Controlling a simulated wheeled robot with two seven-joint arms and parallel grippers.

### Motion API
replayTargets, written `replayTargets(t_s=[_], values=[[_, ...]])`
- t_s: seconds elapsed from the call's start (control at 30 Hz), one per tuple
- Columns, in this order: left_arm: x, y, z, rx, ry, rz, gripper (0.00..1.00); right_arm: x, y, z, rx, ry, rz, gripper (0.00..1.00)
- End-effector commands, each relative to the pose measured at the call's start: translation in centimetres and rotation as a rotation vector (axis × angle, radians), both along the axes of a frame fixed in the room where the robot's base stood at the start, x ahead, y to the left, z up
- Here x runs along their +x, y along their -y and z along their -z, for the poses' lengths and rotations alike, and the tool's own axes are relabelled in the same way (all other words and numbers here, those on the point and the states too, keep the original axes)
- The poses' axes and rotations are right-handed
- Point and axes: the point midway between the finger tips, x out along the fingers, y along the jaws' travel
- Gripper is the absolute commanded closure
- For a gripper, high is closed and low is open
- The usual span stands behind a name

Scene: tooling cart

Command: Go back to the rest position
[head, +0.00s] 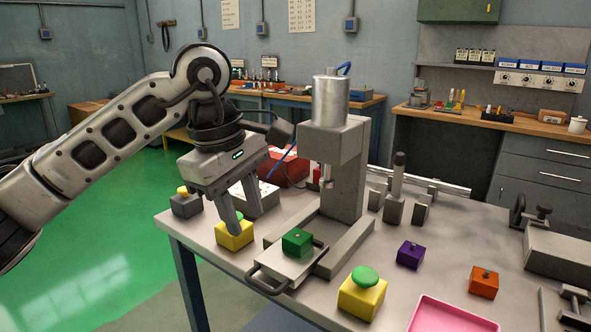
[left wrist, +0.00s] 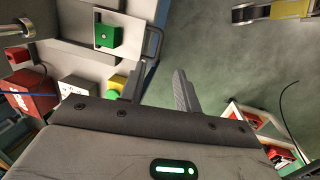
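My left gripper (head: 226,212) is above the left part of the cart, its fingers pointing down and overlapping a yellow block (head: 235,238) in the head view. In the left wrist view the gripper (left wrist: 158,80) has its fingers apart, with only floor between them. A green block (head: 297,242) sits on the sliding plate of the grey press (head: 345,185); it also shows in the left wrist view (left wrist: 108,36). My right gripper is in neither view.
A yellow block with a green button (head: 362,294), a purple block (head: 411,255), an orange block (head: 484,282) and a pink tray (head: 450,318) are on the cart. A grey block with a yellow button (head: 186,204) stands at the left. Green floor is open left of the cart.

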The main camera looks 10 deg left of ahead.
Motion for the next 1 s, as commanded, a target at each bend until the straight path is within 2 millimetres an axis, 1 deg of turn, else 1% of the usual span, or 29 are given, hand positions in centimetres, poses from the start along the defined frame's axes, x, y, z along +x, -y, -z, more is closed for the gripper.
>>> replayTargets(t_s=[0.03,0.07,0.1,0.17,0.2,0.27,0.3,0.37,0.4,0.47,0.5,0.57,0.6,0.67,0.7,0.77,0.8,0.87,0.9,0.97,1.0], values=[[-0.7,1.6,1.5,-0.067,-0.047,0.017,0.67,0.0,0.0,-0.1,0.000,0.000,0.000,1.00],[-1.3,2.8,2.3,-0.123,-0.080,0.026,0.67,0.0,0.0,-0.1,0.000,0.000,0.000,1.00],[-2.3,4.8,3.5,-0.215,-0.137,0.033,0.67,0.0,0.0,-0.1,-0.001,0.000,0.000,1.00],[-4.4,8.2,5.0,-0.390,-0.256,0.032,0.67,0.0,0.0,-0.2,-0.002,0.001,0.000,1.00],[-5.9,10.4,5.4,-0.519,-0.349,0.016,0.67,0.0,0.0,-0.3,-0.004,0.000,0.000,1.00],[-8.1,13.2,5.4,-0.710,-0.501,-0.028,0.67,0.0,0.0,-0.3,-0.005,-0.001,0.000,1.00],[-9.3,14.7,5.0,-0.833,-0.608,-0.069,0.67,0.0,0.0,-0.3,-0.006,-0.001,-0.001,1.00],[-10.6,16.4,3.9,-1.012,-0.779,-0.152,0.67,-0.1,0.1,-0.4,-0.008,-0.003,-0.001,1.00],[-11.1,17.0,3.1,-1.127,-0.898,-0.219,0.67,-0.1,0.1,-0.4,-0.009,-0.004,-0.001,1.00],[-11.2,17.4,1.9,-1.288,-1.084,-0.337,0.67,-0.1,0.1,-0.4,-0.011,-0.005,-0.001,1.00],[-10.9,17.3,1.2,-1.390,-1.210,-0.427,0.67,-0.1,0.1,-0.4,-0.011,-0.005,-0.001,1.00],[-9.9,16.5,0.7,-1.530,-1.406,-0.579,0.67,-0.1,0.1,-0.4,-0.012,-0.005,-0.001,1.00],[-9.0,15.7,0.8,-1.615,-1.539,-0.690,0.67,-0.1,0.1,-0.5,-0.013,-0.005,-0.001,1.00],[-7.5,14.1,1.6,-1.730,-1.738,-0.872,0.67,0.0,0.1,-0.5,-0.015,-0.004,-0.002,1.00],[-6.4,12.8,2.7,-1.795,-1.872,-1.005,0.67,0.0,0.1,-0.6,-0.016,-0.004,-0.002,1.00],[-5.1,10.6,5.1,-1.880,-2.070,-1.219,0.67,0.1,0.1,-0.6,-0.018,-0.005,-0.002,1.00],[-4.5,9.1,7.2,1.818,2.081,1.297,0.67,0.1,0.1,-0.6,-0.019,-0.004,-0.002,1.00],[-4.2,6.8,11.1,1.569,1.905,1.292,0.67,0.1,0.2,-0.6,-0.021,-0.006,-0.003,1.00],[-4.4,5.4,13.9,1.416,1.790,1.278,0.67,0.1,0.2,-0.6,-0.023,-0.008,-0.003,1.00],[-5.4,3.6,17.9,1.215,1.629,1.249,0.67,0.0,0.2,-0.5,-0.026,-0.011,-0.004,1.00],[-6.5,2.5,20.5,1.096,1.526,1.226,0.67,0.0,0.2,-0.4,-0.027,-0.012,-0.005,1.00]])
